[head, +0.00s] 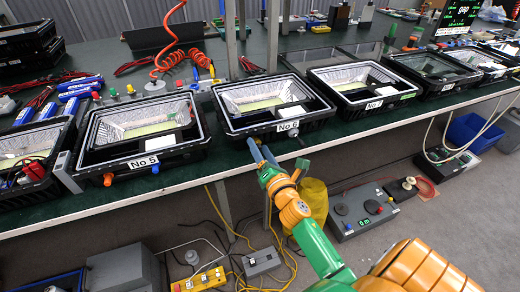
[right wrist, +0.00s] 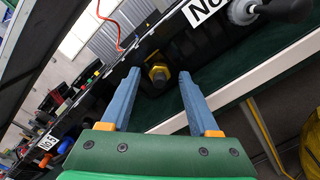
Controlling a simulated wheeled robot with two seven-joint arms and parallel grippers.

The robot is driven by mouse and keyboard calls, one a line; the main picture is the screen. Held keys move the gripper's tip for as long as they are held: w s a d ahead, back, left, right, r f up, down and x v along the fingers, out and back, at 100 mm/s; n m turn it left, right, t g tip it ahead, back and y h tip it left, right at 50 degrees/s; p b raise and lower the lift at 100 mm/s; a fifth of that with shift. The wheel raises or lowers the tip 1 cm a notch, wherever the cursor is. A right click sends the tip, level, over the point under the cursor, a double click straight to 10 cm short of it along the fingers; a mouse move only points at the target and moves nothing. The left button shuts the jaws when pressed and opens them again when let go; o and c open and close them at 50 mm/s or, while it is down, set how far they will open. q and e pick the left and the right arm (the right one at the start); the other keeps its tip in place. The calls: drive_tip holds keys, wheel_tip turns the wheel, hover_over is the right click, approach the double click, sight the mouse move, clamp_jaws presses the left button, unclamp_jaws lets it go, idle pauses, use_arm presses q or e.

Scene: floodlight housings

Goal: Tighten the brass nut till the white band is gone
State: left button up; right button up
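The brass nut (right wrist: 158,73) shows in the right wrist view as a yellow hexagonal piece on the dark side of a housing, beyond my fingertips. I cannot make out a white band beside it. My right gripper (right wrist: 160,82) is open, its two blue fingers to the left and right of the nut in the picture, with nothing held. In the head view the right gripper (head: 259,146) is at the front side of the black floodlight housing No 6 (head: 229,124), at the bench edge. The nut is too small to tell there. My left gripper is in neither view.
Housing No 5 (head: 117,167) stands to the left and housing No 7 (head: 345,105) to the right on the green bench. A grey knob (right wrist: 243,11) sits near the nut. A grey control box (head: 357,212) and a yellow bin (head: 314,204) are below.

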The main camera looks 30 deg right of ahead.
clamp_jaws()
